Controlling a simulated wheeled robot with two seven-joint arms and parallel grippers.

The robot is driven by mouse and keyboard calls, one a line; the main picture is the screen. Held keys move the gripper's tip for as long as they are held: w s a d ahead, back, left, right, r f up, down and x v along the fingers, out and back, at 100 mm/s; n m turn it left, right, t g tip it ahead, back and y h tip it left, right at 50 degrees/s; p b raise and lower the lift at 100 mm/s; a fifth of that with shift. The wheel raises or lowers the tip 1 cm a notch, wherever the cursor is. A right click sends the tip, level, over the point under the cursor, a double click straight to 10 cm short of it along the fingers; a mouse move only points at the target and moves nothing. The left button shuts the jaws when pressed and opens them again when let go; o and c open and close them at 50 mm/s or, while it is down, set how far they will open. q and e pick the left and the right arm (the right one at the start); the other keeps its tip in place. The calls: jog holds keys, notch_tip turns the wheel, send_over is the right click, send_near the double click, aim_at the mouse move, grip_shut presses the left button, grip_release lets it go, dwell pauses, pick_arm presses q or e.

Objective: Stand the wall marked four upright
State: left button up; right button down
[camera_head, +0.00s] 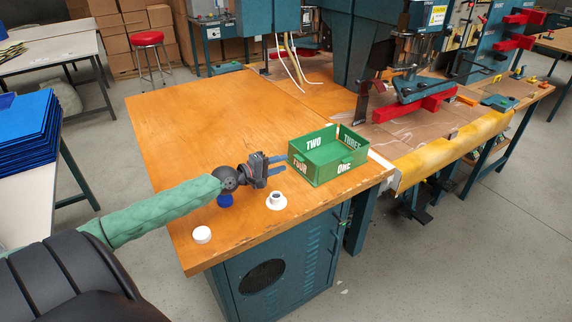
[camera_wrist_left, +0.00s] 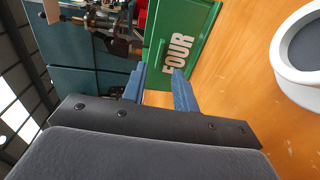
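A green box (camera_head: 343,168) with walls marked one, two, three and four sits near the table's right front part. The wall marked four (camera_head: 299,165) stands upright on the box's left side, its lettering facing my left gripper (camera_head: 286,163). In the left wrist view this wall (camera_wrist_left: 172,58) shows beyond the fingertips, with its lettering turned sideways. My left gripper is open and empty, with its two blue fingers (camera_wrist_left: 160,70) pointing at the wall. Whether a fingertip touches it I cannot tell. The walls marked two, three and one also look upright. My right gripper is not in view.
A blue cap (camera_head: 225,201) and a white cap (camera_head: 202,235) lie nearer the front left edge. The left and far wooden tabletop (camera_head: 200,120) is clear. Machines stand behind the box.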

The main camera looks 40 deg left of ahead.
pick_arm(q)
jog(key=shift+s+a, duration=0.2)
jog(key=shift+s, duration=0.45)
jog(key=shift+s+a+r, duration=0.1)
jog(key=shift+s+r, duration=0.05)
jog(key=shift+s, duration=0.15)
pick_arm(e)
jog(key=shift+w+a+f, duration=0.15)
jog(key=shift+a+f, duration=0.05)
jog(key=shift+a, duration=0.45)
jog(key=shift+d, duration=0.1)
